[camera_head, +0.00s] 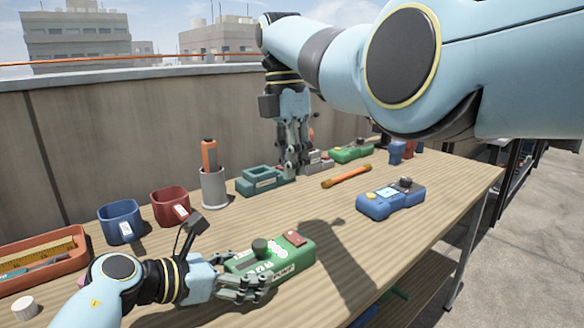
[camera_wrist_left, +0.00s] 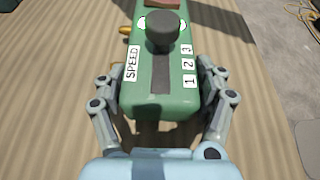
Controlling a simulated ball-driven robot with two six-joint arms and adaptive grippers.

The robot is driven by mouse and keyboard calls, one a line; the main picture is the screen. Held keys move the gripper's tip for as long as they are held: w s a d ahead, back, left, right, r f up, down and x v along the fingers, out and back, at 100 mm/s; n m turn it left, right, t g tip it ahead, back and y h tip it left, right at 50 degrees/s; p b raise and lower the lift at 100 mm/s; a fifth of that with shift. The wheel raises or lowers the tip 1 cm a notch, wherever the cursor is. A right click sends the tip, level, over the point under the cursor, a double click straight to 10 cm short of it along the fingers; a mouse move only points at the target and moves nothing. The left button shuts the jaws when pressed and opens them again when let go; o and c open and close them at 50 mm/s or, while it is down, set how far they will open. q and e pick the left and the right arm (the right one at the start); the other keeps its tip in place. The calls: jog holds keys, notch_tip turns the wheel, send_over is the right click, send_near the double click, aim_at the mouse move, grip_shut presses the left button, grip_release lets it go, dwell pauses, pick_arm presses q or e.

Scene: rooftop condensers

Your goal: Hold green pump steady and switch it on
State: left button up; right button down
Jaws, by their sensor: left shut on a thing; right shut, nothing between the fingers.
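The green pump (camera_head: 297,259) lies on the wooden table in front, with a dark knob, a red-brown switch (camera_head: 295,237) and a label reading PUMP. My left gripper (camera_head: 262,285) is shut on its near-left end. In the left wrist view the pump (camera_wrist_left: 152,98) sits between both fingers, with a SPEED label, the numbers 1 2 3 and a dark knob (camera_wrist_left: 162,33) over a slot. The switch is cut off at the top edge there. My right gripper (camera_head: 291,168) is shut and empty, pointing down at the back of the table, well away from the pump.
A blue device (camera_head: 390,202) lies to the right. An orange-handled rod (camera_head: 346,176), a green device (camera_head: 350,152) and a teal vise-like block (camera_head: 262,180) lie behind. A blue mug (camera_head: 121,222), red mug (camera_head: 171,207) and grey cup (camera_head: 214,188) stand left. Table is clear right of the pump.

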pick_arm(q)
jog(key=o, duration=1.8)
jog(key=shift+o, duration=0.2)
jog(key=shift+s+a+r+p, duration=0.2)
jog(key=shift+a+p, duration=0.1)
jog(key=p+v, duration=0.4)
jog(key=v, duration=0.4)
jog(key=shift+s+a+r, duration=0.1)
